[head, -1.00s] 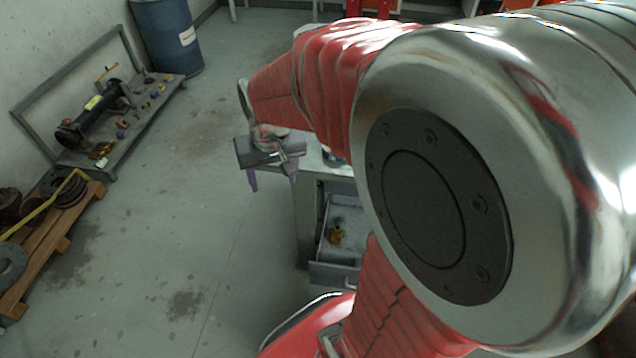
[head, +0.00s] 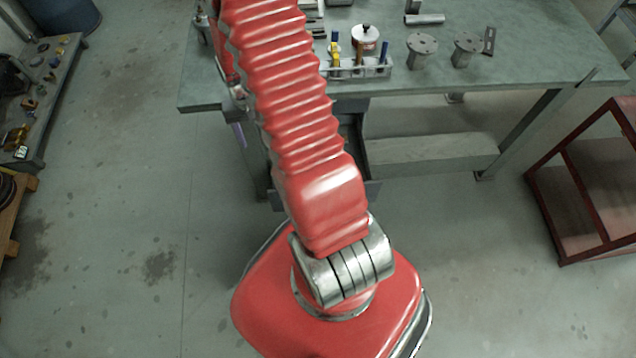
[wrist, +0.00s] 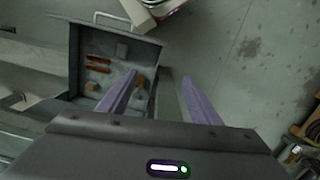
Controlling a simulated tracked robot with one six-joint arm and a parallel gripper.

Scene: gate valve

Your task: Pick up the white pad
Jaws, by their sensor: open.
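My gripper (wrist: 160,77) is open, with two purple fingers apart and nothing seen between them. In the wrist view it is over the right edge of an open drawer (wrist: 75,62); the left finger covers part of the drawer's inside. A pale grey-white patch (wrist: 139,97) shows beside that finger in the drawer; I cannot tell whether it is the white pad. In the head view my arm hides most of the gripper, and one purple finger shows beside the workbench. A small white block (head: 20,152) lies at the near end of a low rack at left.
The drawer also holds orange-brown pieces (wrist: 98,69) and small brown blocks (wrist: 121,50). The workbench (head: 480,80) carries a tool holder (head: 375,70) and flanged metal parts (head: 421,48). A red-framed cart (head: 590,180) stands at right.

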